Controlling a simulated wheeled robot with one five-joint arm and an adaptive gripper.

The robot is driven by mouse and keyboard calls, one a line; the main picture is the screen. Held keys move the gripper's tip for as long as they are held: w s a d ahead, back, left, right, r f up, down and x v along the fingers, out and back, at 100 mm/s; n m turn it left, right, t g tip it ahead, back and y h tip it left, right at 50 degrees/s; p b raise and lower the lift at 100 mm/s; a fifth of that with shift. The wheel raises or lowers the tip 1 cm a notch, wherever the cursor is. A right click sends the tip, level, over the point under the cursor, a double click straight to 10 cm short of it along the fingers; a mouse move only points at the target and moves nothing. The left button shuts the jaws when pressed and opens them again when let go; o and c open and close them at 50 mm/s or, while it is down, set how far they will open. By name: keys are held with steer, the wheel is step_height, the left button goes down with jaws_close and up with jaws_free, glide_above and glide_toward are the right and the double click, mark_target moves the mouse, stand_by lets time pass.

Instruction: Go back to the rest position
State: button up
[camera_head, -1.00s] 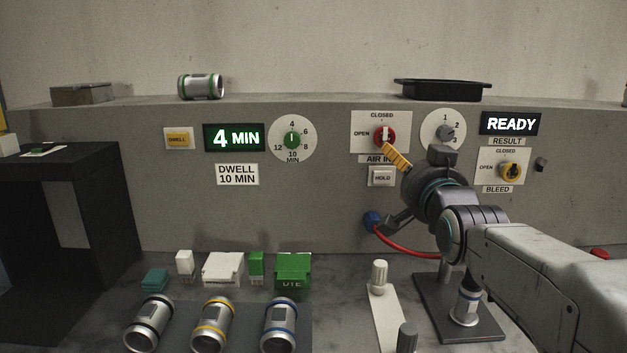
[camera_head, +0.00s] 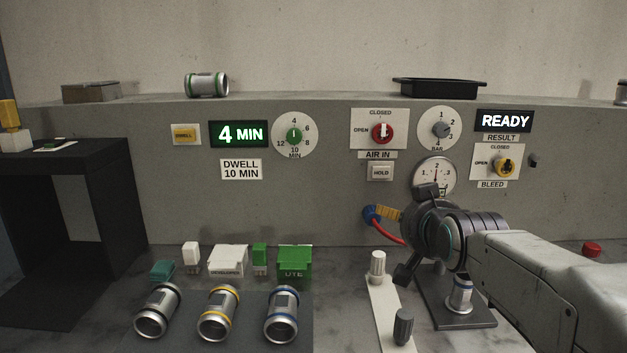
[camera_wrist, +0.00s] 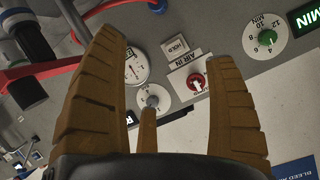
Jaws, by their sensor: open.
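My gripper (camera_head: 392,243) is open and empty in front of the panel, below the HOLD button (camera_head: 380,172).
Several banded castings (camera_head: 218,313) and small blocks (camera_head: 228,260) lie on the bench. A black stand (camera_head: 110,200) is at left.

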steer(key=s+f+n+g, duration=0.1)
steer(key=s+f+g, duration=0.3)
steer(key=s+f, duration=0.3)
steer(key=s+f+n+g, duration=0.25)
steer(key=s+f, duration=0.25)
steer(key=f, duration=0.4)
steer(key=s+f+g, duration=0.3)
steer(key=s, duration=0.6)
steer(key=s+f+g, duration=0.2)
steer(key=s+f, duration=0.2)
steer(key=s, duration=0.6)
step_height(320, 180, up, 17)
steer(key=t+p, duration=0.1)
steer(key=p, duration=1.3)
steer(key=shift+f, duration=0.2)
